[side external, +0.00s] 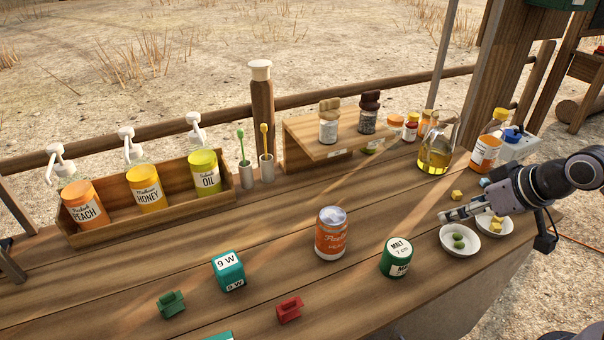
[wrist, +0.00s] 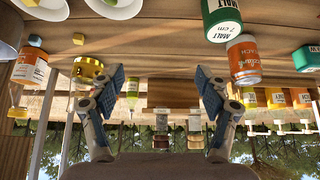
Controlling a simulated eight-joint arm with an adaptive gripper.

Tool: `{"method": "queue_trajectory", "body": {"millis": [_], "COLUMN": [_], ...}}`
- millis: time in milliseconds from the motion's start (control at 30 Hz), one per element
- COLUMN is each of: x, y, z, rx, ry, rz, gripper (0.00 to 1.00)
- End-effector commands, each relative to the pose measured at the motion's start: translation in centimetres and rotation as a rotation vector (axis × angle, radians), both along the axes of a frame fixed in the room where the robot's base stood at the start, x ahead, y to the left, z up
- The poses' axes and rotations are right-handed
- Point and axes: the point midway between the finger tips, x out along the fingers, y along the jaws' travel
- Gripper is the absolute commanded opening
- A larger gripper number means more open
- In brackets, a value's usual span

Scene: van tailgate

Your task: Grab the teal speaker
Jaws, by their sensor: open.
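The teal speaker (side external: 229,271) is a small teal cube with white "9 W" labels. It stands on the wooden counter at front left in the side view. In the wrist view, which is upside down, a teal block (wrist: 305,58) at the right edge looks like it, partly cut off. My gripper (side external: 450,214) is at the right side of the counter, above the white bowls and far to the right of the speaker. In the wrist view my gripper (wrist: 163,88) has its fingers wide apart with nothing held between them.
An orange can (side external: 331,236) and a green malt tin (side external: 396,258) stand between my gripper and the speaker. A green clip (side external: 171,304) and a red clip (side external: 289,310) lie nearby. White bowls (side external: 460,240) sit below my gripper. A bottle crate (side external: 150,205) stands behind.

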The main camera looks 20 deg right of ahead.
Motion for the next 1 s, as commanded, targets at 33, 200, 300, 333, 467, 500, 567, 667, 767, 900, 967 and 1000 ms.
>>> {"method": "queue_trajectory", "body": {"millis": [33,200,300,333,467,500,567,667,767,900,967,1000], "x": [0.0,0.5,1.7,2.2,4.9,5.8,7.1,9.1,11.1,13.6,14.5,15.1], "y": [0.0,0.4,1.4,1.9,4.5,5.3,6.7,9.3,12.0,16.2,18.1,19.5], "z": [0.0,0.5,1.6,2.1,4.1,4.6,5.3,6.2,6.7,6.9,6.8,6.7], "rx": [0.000,-0.007,-0.025,-0.032,-0.073,-0.087,-0.107,-0.138,-0.169,-0.212,-0.229,-0.241], "ry": [0.000,0.008,0.029,0.038,0.082,0.097,0.116,0.148,0.177,0.216,0.230,0.240], "rz": [0.000,0.026,0.087,0.114,0.253,0.298,0.368,0.484,0.599,0.766,0.837,0.886], "gripper": [0.75,0.75,0.75,0.75,0.75,0.75,0.75,0.75,0.75,0.75,0.75,0.75]}}
